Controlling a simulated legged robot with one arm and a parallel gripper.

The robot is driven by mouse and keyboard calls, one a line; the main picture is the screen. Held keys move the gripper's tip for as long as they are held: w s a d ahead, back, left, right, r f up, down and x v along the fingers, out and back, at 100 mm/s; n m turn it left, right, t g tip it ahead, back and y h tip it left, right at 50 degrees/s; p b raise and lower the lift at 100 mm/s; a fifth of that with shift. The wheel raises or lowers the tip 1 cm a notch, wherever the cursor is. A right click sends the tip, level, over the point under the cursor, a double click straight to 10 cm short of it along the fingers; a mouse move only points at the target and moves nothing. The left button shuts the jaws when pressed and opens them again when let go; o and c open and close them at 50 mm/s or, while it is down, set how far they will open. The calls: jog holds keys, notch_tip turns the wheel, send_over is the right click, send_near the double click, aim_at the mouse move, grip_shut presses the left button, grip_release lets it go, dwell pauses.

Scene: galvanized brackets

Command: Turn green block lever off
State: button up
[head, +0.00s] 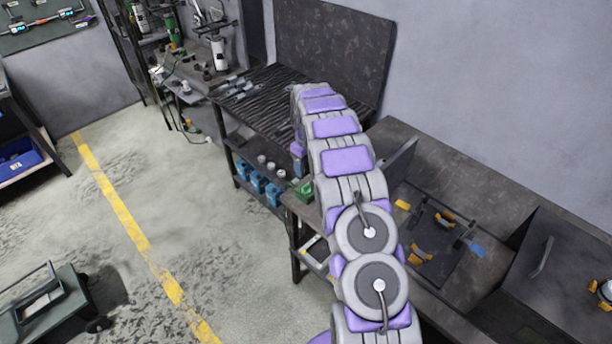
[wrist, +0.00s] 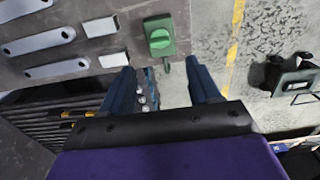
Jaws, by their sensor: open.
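The green block (wrist: 172,22) shows at the top middle of the wrist view, on the edge of a grey metal surface. A brighter green round part (wrist: 159,39) sits on its face, and a small dark green piece hangs below it; I cannot tell how the lever is set. In the head view the green block (head: 304,190) sits at the bench edge, left of my arm. My gripper (wrist: 160,68) is open and empty, its two dark blue fingers apart. In the wrist view the block lies beyond the fingertips, between their lines. My arm hides most of the gripper in the head view.
Flat galvanized brackets (wrist: 57,68) and small plates (wrist: 100,27) lie left of the block. Blue bins (head: 258,184) stand on a shelf below the slatted bench (head: 270,98). Clamps (head: 420,254) lie on the right bench. Open floor with a yellow line (head: 130,222) is at left.

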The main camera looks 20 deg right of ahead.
notch_tip(320, 180, up, 8)
jog(key=shift+f, duration=0.25)
dwell(0.4)
jog(key=shift+r, duration=0.1)
